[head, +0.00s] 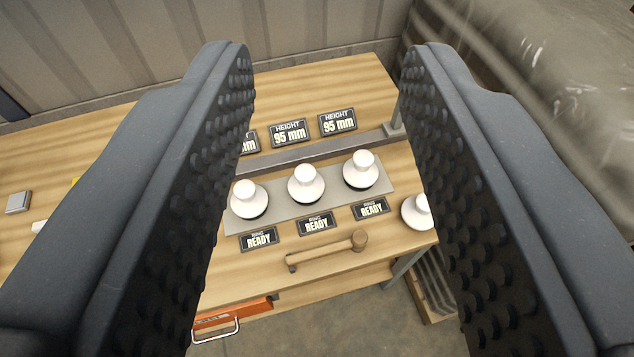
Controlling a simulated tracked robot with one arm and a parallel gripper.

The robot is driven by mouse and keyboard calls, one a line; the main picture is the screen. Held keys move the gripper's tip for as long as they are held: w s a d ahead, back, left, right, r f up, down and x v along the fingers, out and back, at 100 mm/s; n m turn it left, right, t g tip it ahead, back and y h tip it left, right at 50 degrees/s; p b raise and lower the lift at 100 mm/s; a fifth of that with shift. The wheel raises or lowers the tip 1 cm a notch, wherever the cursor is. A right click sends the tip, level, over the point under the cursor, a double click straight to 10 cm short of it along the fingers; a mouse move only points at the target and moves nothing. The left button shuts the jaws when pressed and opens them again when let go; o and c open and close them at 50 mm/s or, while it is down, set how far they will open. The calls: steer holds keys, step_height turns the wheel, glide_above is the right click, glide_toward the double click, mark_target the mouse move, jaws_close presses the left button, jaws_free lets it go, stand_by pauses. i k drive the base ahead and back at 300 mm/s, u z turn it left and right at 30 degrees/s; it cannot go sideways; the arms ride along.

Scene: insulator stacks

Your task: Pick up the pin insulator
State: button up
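Three white insulators stand in a row on a grey plate (284,212) on the wooden bench: a left one (248,199), a middle one (306,184) and a right one (361,170). Another white insulator (416,211) sits off the plate near the bench's right edge, partly hidden by my gripper's right finger. Which one is the pin insulator I cannot tell. My gripper (325,58) is open, with its two dark studded fingers wide apart and nothing between them. The bench and insulators lie beyond and below the fingers.
Signs reading "READY" (317,224) stand before the plate, and "HEIGHT 95 mm" signs (289,133) behind a grey rail (310,150). A wooden-handled tool (327,250) lies in front. A wrapped stack (545,70) stands at right.

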mark_target(305, 185)
steer(key=z, duration=2.85)
steer(key=k, duration=1.35)
steer(key=u, duration=1.7)
steer(key=i, duration=1)
